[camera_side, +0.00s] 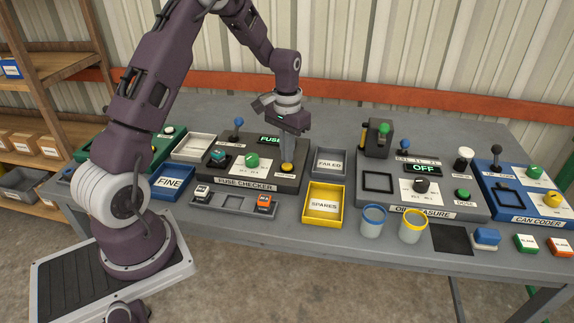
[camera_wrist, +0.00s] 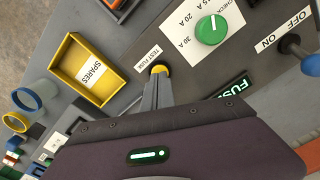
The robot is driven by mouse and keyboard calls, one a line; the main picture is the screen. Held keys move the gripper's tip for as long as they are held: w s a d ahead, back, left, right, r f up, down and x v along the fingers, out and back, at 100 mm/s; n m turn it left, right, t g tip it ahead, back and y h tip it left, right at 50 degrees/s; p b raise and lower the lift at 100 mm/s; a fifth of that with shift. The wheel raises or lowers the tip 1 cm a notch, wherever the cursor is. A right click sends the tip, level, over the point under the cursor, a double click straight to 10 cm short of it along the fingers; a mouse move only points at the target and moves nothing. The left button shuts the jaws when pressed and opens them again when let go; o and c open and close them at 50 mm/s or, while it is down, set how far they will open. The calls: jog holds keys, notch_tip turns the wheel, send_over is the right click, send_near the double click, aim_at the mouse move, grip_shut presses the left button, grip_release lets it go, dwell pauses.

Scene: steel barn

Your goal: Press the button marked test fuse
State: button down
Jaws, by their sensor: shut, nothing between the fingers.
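The yellow round button (camera_side: 287,169) is at the right front of the dark fuse checker (camera_side: 262,184). In the wrist view the yellow button (camera_wrist: 159,69) sits beside a white label reading "TEST FUSE" (camera_wrist: 148,56). My gripper (camera_side: 287,162) is shut and empty, pointing down with its fingertips at the button. In the wrist view my gripper's tips (camera_wrist: 157,78) overlap the button's near edge and hide part of it. They look to be at or just above its top; I cannot tell whether it is pushed in. The checker's display (camera_side: 269,140) is lit, reading "FUS", its end hidden.
The checker carries a green dial (camera_side: 252,160) and a blue-knobbed lever (camera_side: 238,123). A yellow SPARES tray (camera_side: 323,219) and a grey FAILED tray (camera_side: 328,163) stand to the right, a blue FINE tray (camera_side: 171,183) to the left. A fuse rack (camera_side: 232,203) lies in front.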

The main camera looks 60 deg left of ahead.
aim_at(287, 165)
jog(key=shift+f, duration=0.95)
notch_tip(287, 165, up, 8)
jog(key=shift+f, duration=0.2)
dwell(0.6)
dwell(0.4)
